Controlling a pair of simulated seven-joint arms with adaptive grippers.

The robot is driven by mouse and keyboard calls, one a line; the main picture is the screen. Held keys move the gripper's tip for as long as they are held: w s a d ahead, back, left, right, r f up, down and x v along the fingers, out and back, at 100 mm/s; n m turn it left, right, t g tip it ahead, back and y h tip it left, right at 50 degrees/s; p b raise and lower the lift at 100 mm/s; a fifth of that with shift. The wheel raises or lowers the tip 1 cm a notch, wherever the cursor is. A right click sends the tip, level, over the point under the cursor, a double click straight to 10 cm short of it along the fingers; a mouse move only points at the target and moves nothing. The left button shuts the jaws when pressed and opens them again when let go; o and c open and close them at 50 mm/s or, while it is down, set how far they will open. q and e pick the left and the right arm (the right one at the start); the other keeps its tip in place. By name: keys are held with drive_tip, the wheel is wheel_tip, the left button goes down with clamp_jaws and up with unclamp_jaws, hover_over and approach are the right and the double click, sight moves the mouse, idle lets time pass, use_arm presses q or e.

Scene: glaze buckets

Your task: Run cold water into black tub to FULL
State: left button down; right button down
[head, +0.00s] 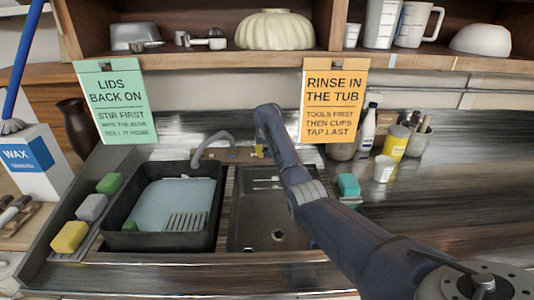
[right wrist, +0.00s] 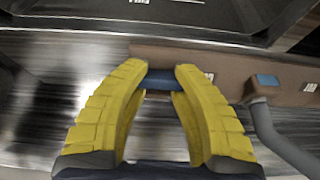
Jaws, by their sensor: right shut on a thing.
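The black tub (head: 118,215) stands in the left sink basin in the head view. Pale blue water (head: 170,200) lies inside it, below the rim. The grey spout (head: 205,148) curves over the tub's back edge; I cannot make out a stream. My right gripper (head: 261,152) reaches the tap panel behind the sinks. In the right wrist view its yellow fingers (right wrist: 162,78) are shut on a blue tap lever (right wrist: 160,80), partly hidden by them. The brown panel (right wrist: 222,72) and the spout (right wrist: 270,135) show beside it. My left gripper is out of view.
Yellow, grey and green sponges (head: 70,237) line the left edge. A teal sponge (head: 348,185), a white cup (head: 383,168) and bottles stand to the right. Two signs (head: 333,105) hang from the shelf above.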

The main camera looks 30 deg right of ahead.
drive_tip(key=shift+s+a+f, duration=0.1)
drive_tip(key=shift+s+f, duration=0.05)
drive_tip(key=shift+f, duration=0.35)
drive_tip(key=c, duration=0.9)
unclamp_jaws()
drive_tip(key=shift+o, duration=1.6)
drive_tip(key=shift+r, duration=0.15)
drive_tip(key=shift+r, duration=0.15)
drive_tip(key=shift+r, duration=0.3)
drive_tip(key=v, duration=1.1)
drive_tip(key=shift+r, duration=0.1)
